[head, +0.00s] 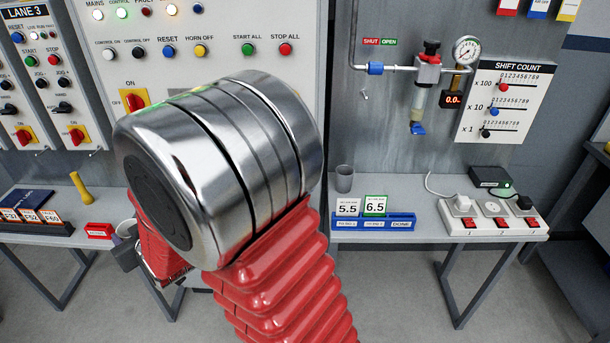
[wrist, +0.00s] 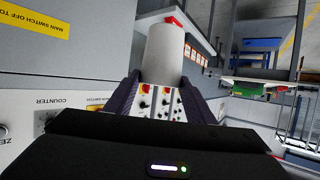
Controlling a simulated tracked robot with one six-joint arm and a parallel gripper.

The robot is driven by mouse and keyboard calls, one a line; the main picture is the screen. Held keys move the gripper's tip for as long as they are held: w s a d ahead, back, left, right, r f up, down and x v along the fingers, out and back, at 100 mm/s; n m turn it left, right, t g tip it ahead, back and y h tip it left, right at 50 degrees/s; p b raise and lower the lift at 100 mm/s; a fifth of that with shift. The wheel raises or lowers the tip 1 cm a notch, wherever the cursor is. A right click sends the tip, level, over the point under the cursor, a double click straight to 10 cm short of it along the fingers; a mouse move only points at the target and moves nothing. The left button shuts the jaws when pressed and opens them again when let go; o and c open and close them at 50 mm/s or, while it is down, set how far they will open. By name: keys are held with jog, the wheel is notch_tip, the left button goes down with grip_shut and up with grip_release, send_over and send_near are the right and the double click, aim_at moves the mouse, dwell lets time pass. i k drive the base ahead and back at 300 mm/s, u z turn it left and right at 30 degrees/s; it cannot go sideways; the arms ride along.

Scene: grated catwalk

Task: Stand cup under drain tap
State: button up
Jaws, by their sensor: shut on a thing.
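My gripper (wrist: 163,82) is shut on a pale grey cup (wrist: 165,50), a plain cylinder between its two dark fingers in the wrist view. In the head view the held cup (head: 126,228) shows small at the left bench's right end, partly hidden by my arm and gripper. The drain tap (head: 417,129) is the blue piece under the clear bowl of the filter unit (head: 424,90) on the back wall, well to the right of my gripper. Bare bench top lies below it.
A dark grey tumbler (head: 344,178) stands on the right bench (head: 385,237), left of the tap. A blue card holder (head: 374,223) and a socket strip (head: 493,218) lie nearby. A yellow torch-like object (head: 82,188) and a red block (head: 99,230) are on the left bench.

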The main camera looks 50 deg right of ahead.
aim_at(399, 187)
jog(key=k, duration=1.3)
jog(key=z, duration=0.65)
jog(key=i, duration=1)
